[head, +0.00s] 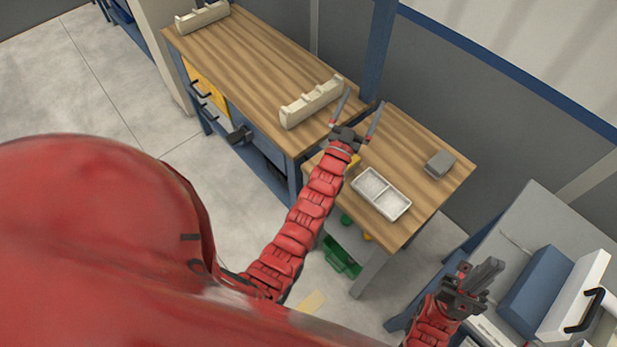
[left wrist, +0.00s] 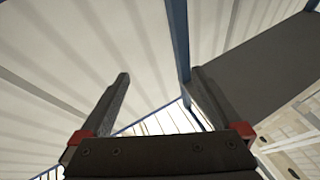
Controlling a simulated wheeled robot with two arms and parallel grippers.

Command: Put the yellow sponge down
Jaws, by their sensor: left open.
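A yellow piece (head: 354,163), probably the sponge, shows at the near left part of the small wooden table (head: 420,205). My left forearm and wrist partly hide it, so its full shape cannot be told. My left gripper (head: 365,97) is open and empty, with its fingers spread and pointing away past the gap between the two tables. In the left wrist view (left wrist: 160,74) nothing is between the fingers. My right gripper (head: 488,272) is at the lower right, with its fingers together and nothing visible in them.
A longer wooden workbench (head: 245,65) carries two cream pipe holders (head: 311,102). A green crate (head: 341,257) is below. A blue box (head: 537,278) stands at the right.

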